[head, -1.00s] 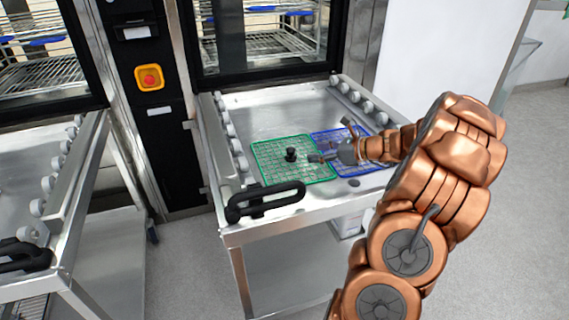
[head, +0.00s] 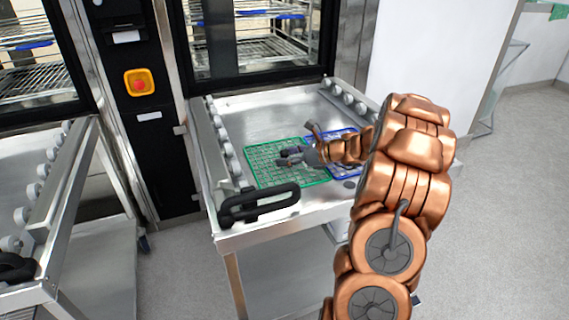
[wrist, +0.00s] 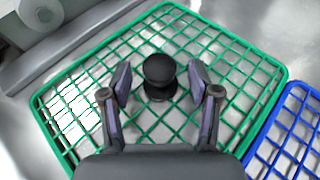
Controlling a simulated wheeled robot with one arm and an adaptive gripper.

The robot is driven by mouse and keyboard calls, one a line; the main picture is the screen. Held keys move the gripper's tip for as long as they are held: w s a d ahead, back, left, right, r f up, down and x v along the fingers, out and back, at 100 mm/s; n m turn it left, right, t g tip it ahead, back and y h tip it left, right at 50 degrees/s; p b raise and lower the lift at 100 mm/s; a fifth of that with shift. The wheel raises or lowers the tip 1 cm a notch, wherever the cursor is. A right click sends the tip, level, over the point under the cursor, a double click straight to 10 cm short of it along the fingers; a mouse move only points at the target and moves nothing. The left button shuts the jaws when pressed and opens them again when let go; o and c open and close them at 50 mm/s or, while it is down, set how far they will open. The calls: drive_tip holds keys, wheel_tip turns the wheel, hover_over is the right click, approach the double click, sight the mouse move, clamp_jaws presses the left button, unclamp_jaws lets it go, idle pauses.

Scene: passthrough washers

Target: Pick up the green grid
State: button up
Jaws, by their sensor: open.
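The green grid (head: 261,170) lies flat on the metal table, left of a blue grid (head: 344,134). In the wrist view the green grid (wrist: 226,48) fills most of the picture, and a black knob (wrist: 160,72) stands up near its middle. My gripper (wrist: 158,84) is open, with one finger on each side of the knob. In the head view my gripper (head: 283,158) hides the knob and part of the grid.
The metal table (head: 262,108) has rollers along both sides and a black handle (head: 258,204) at its front. A dark machine with a glass door and racks (head: 262,50) stands behind. The blue grid (wrist: 288,130) sits close at right.

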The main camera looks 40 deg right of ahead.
clamp_jaws()
idle(0.5)
